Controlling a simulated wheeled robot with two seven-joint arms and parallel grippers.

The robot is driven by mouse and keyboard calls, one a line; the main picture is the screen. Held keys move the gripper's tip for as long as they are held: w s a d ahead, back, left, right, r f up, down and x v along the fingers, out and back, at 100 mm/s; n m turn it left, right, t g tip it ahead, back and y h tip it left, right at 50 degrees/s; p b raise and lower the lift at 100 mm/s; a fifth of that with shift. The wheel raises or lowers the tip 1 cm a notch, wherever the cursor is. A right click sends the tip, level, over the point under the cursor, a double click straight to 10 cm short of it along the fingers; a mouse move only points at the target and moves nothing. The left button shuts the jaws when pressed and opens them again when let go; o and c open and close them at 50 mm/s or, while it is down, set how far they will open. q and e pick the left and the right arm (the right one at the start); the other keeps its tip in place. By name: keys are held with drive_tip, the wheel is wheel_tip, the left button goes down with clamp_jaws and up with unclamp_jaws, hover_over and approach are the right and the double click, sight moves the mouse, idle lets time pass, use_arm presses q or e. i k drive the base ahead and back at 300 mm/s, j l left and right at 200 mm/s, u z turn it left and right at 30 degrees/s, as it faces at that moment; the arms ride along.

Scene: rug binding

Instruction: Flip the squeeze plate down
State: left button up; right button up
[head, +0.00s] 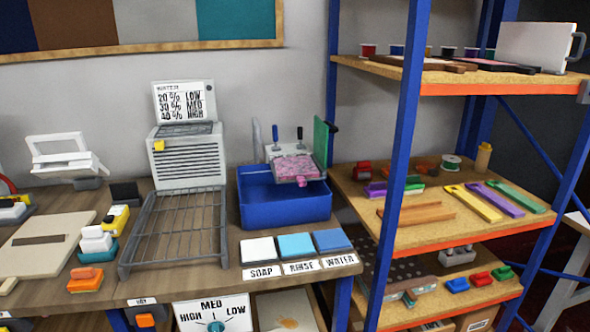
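A green plate (321,141), which looks like the squeeze plate, stands upright on edge at the right side of the blue basin (285,207). A dark knob or handle shows at its right edge. A pink speckled piece (296,167) lies on a light bed above the basin, left of the plate, with a pink tab at its front. The top of the bed is not covered by the plate. Neither of my grippers is in view.
A blue shelf post (398,170) stands just right of the basin. Left of it are a wire rack (180,230) and a grey vented unit (187,160). Soap, rinse and water pads (296,245) lie in front.

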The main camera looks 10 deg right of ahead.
sight(322, 131)
drive_tip(key=i+l+u, duration=0.2)
drive_tip(key=l, duration=0.65)
drive_tip(key=l+u, duration=0.2)
drive_tip(key=l, duration=0.65)
drive_tip(key=l+u, duration=0.2)
drive_tip(key=l, duration=0.7)
drive_tip(key=l+u, duration=0.2)
drive_tip(key=l, duration=0.7)
drive_tip(key=k+l+u, duration=0.2)
drive_tip(key=l, duration=0.65)
